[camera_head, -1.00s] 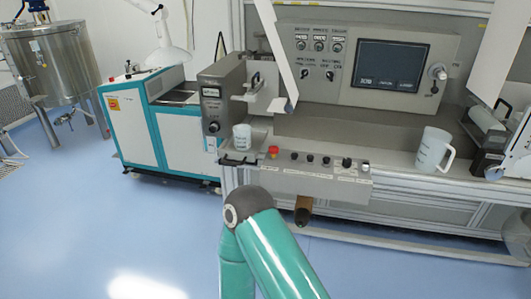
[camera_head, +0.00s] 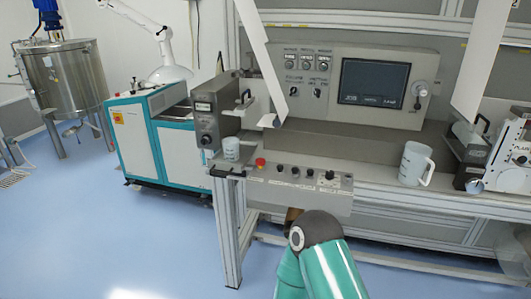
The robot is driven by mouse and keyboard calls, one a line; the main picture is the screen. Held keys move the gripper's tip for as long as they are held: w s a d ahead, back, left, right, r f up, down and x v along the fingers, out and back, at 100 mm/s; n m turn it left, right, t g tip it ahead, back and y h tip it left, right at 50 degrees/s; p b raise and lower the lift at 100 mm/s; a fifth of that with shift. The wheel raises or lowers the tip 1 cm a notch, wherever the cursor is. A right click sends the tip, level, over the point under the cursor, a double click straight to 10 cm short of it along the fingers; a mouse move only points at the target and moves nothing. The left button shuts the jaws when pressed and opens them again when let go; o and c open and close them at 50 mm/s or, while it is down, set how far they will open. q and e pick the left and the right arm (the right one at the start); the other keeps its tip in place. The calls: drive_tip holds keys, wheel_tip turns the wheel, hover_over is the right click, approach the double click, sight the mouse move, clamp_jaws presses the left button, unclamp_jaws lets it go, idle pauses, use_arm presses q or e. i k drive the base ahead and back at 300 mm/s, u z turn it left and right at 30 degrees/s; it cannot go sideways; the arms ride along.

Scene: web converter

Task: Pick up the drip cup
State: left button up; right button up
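A small white cup (camera_head: 231,148) with printed marks stands upright at the left end of the grey machine's front ledge, below a grey control box. A larger white jug (camera_head: 415,163) with a handle on its right side stands upright on the ledge farther right. Which of the two is the drip cup cannot be told from the labels, which are too small to read. Neither of my grippers is in view. Only a teal link and dark joint of one of my arms show at the bottom, below the ledge and apart from both vessels.
A button panel (camera_head: 300,185) with a red button (camera_head: 260,162) juts out between the vessels. White sheets (camera_head: 262,65) hang above the ledge. A teal-and-white cabinet (camera_head: 155,140) and steel tank (camera_head: 62,80) stand left. The blue floor (camera_head: 110,230) is clear at front left.

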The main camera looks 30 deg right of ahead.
sight(231, 150)
drive_tip(key=z, duration=0.55)
drive_tip(key=i, duration=1)
